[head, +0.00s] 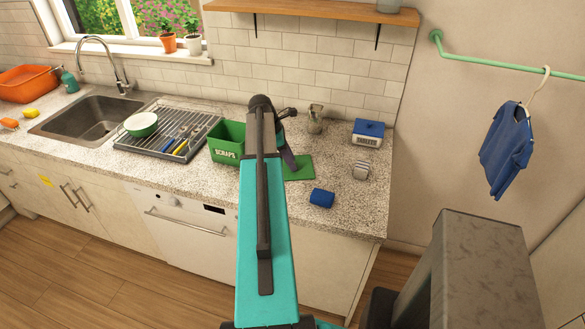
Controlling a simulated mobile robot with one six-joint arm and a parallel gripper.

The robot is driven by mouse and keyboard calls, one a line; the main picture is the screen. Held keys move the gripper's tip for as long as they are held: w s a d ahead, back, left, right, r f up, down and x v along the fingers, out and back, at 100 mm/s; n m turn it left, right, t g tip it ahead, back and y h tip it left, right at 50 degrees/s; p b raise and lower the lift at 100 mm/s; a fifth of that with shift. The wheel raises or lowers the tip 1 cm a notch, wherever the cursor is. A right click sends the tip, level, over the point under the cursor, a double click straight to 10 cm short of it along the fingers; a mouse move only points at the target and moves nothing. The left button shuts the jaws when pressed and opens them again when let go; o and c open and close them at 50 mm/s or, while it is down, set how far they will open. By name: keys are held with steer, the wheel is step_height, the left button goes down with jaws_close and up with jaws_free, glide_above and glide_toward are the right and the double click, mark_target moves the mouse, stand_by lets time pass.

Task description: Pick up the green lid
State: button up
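The green lid (301,170) is a flat green square lying on the speckled counter, just right of the green bin marked SCRAPS (225,143). My turquoise arm reaches up across the middle of the view and hides the lid's left part. My gripper (291,164) is mostly hidden behind my arm; a dark grey part of it shows pointing down at the lid. I cannot tell whether it touches the lid or whether its fingers are open or shut.
A blue block (321,198) lies in front of the lid. A blue-topped box (368,132), a small grey item (361,171) and a metal pot (315,119) stand to the right and behind. A dish rack (164,139) and sink are left. A shelf (315,11) hangs above.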

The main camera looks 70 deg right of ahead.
jaws_close()
steer(key=shift+r, duration=0.1)
step_height(320, 180, up, 10)
steer(key=b, duration=0.3)
stand_by(0.6)
steer(key=shift+s, duration=0.15)
stand_by(0.5)
